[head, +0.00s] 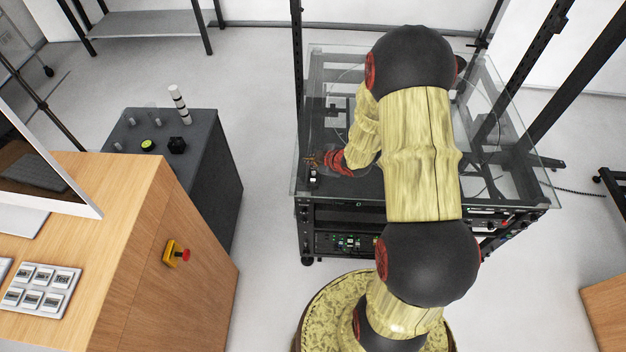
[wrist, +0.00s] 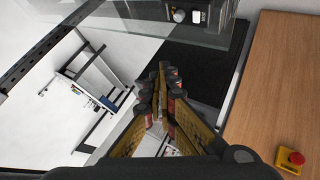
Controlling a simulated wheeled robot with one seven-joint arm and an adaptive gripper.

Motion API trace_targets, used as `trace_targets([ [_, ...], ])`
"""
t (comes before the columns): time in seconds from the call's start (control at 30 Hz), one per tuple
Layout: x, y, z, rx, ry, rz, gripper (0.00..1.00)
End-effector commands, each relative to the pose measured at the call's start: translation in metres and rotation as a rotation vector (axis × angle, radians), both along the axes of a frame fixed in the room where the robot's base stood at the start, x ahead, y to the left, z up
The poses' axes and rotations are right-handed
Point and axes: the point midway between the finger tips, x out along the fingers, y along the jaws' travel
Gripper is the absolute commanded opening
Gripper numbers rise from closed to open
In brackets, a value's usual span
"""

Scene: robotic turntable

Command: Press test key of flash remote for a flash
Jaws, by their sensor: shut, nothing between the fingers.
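A panel with several white keys (head: 43,288), which looks like the flash remote, lies on the wooden desk at the lower left of the head view. Its upper right key (head: 63,279) reads "Test"; the other labels are too small to read. The panel is not visible in the wrist view. My gripper (head: 310,163) is far to the right of it, over the left part of the glass-topped table. In the wrist view my gripper (wrist: 161,76) is shut and empty, its fingertips together.
The wooden desk (head: 135,215) carries a monitor (head: 45,165) and, on its side, a red emergency stop (head: 183,256). A dark cabinet (head: 215,185) with small items stands behind it. The glass-topped table (head: 525,170) has upright dark posts. Floor shows between cabinet and table.

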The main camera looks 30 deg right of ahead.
Motion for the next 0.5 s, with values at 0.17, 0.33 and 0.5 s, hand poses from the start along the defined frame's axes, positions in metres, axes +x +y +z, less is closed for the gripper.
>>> trace_targets([
  [0.17,0.000,0.000,-0.017,0.000,0.001,0.001,0.00],
  [0.33,0.000,0.000,-0.039,0.000,0.001,0.001,0.00],
  [0.5,0.000,0.000,-0.062,0.001,0.000,-0.001,0.00],
])
